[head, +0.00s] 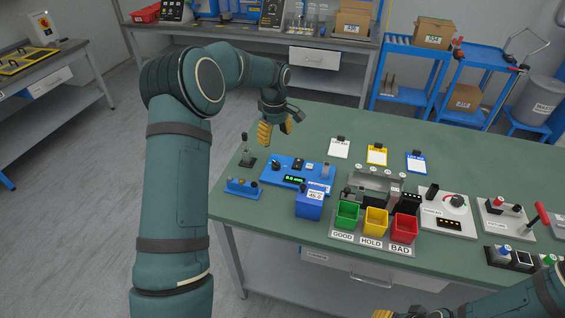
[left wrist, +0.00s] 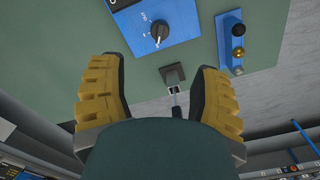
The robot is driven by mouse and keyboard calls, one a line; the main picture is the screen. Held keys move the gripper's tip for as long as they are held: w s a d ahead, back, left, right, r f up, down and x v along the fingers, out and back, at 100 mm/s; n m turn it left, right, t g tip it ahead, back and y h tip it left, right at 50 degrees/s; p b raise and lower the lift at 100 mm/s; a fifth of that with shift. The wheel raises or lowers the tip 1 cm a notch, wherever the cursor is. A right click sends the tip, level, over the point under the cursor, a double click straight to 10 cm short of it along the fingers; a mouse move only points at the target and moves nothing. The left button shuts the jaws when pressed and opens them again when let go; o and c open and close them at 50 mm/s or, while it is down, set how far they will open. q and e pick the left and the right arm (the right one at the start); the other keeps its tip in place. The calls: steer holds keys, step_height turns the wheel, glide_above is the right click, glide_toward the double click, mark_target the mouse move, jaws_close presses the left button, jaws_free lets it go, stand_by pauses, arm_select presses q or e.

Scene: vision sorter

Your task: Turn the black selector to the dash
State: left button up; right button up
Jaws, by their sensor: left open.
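The black selector (head: 276,165) is a small knob at the left end of the blue device (head: 298,185) with a green display. The left wrist view shows the black selector (left wrist: 159,33) at the top centre, with a white pointer line and small white marks around it; I cannot read which mark it points at. My left gripper (head: 275,132) is open and empty, above the table's far left edge and apart from the knob. In the left wrist view its yellow fingers stand wide apart. One yellow fingertip of my right gripper (head: 382,313) shows at the bottom edge.
A small upright lever on a dark base (head: 247,160) stands left of the device. A blue block with round buttons (head: 243,187) lies in front. A blue box (head: 309,204) and green, yellow and red bins (head: 376,221) stand to the right.

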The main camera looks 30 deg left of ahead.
mark_target(276, 162)
arm_select(q)
step_height(276, 162, down, 12)
steer(key=shift+f+b, duration=0.1)
steer(key=shift+b, duration=1)
jaws_close()
